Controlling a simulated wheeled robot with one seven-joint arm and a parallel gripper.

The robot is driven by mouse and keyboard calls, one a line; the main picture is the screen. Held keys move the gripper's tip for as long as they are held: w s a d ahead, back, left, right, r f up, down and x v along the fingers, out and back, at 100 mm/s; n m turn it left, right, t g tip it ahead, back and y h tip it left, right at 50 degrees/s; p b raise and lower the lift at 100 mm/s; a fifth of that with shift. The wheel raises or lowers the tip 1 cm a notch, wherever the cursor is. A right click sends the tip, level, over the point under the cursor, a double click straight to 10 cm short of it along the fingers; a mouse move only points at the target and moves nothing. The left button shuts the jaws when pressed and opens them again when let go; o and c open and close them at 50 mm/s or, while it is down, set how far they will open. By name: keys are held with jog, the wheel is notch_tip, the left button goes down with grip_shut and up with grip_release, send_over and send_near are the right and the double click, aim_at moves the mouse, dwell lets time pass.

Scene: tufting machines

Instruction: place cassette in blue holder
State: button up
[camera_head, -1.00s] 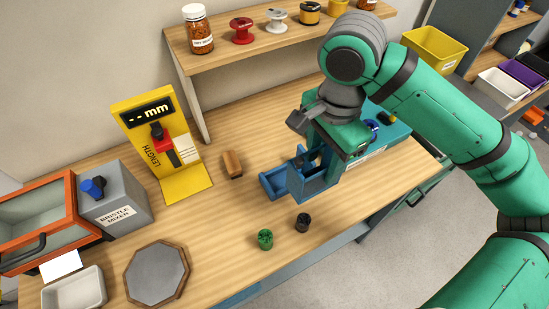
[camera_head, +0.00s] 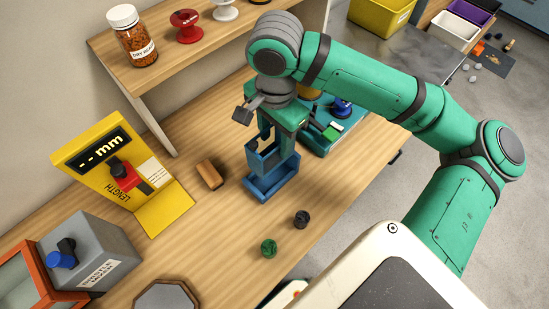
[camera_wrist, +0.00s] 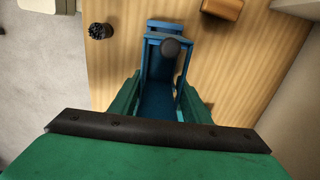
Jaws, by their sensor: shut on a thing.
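The cassette (camera_head: 283,154) is a blue open frame with a dark inside, held roughly upright. My gripper (camera_head: 277,132) is shut on it from above. The two overlap in the head view, so I cannot tell whether the cassette is seated or just above. In the wrist view the cassette (camera_wrist: 157,100) lies between my green fingers, with a dark round knob near its far end. The holder's blue edge (camera_wrist: 163,24) shows beyond it.
A brown block (camera_head: 210,175) lies left of the holder. A black bristle piece (camera_head: 301,219) and a green one (camera_head: 268,248) stand in front. A yellow length gauge (camera_head: 120,175) and grey bristle mixer (camera_head: 95,257) are at left. A teal machine (camera_head: 325,130) is behind right.

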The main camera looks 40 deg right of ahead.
notch_tip(320, 180, down, 10)
dwell(0.6)
jog(key=o, duration=1.4)
jog(key=shift+f, duration=0.1)
notch_tip(320, 180, up, 11)
jog(key=shift+f, duration=0.1)
jog(key=shift+a+r, duration=0.1)
jog(key=shift+r, duration=0.6)
